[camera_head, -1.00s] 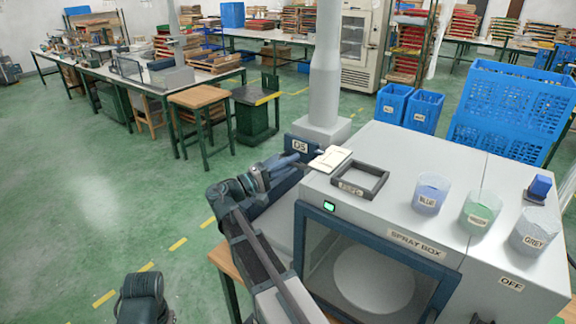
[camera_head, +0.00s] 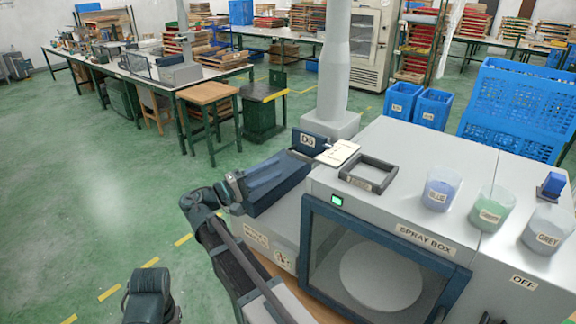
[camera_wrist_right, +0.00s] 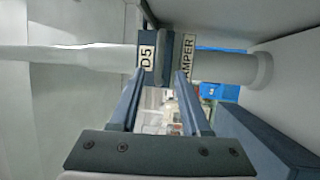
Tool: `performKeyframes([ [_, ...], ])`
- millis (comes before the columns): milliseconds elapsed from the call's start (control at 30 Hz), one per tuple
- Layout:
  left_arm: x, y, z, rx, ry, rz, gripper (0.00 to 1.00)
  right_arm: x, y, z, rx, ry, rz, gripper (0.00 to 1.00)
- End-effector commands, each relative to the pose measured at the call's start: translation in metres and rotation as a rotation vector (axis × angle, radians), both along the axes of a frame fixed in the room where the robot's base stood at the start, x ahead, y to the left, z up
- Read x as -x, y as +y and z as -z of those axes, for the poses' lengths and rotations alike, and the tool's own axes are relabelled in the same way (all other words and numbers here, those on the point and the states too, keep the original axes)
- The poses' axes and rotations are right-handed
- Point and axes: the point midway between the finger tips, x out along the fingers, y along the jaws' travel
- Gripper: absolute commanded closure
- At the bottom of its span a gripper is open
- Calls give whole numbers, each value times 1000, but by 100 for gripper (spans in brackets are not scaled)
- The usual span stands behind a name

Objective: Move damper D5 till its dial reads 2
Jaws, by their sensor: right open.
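Damper D5 is a dark blue plate with a white D5 label (camera_head: 308,141), at the back left of the spray box beside the grey duct. A cream label plate (camera_head: 338,153) lies next to it. My right gripper (camera_head: 291,166) reaches toward it from the left, and its jaws are apart. In the right wrist view the D5 label (camera_wrist_right: 146,58) and a partly cut DAMPER label (camera_wrist_right: 188,57) flank a dark handle (camera_wrist_right: 165,56) ahead of my open fingers.
The spray box (camera_head: 425,238) has a glass front and a green-lit indicator. BLUE (camera_head: 441,189), GREEN (camera_head: 493,207) and GREY (camera_head: 547,232) cups and an empty dark frame (camera_head: 368,174) stand on top. Open green floor lies to the left.

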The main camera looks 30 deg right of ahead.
Motion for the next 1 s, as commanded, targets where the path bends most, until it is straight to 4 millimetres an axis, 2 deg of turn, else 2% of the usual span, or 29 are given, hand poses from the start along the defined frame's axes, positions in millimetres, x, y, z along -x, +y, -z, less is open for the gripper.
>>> performKeyframes([
  [100, 0, 0, 5, 0, 0, 0, 68, -1, 22, 5, 0, -1, -2, 53],
  [333, 0, 0, 9, 0, 0, 0, 68, -1, 45, 9, 0, -1, -1, 53],
  [900, 0, 0, 9, 0, 0, 0, 68, 0, 49, 9, -1, 0, 0, 53],
  [1000, 0, 0, 9, 0, 0, 0, 68, 4, 48, 17, -38, 9, -6, 53],
])
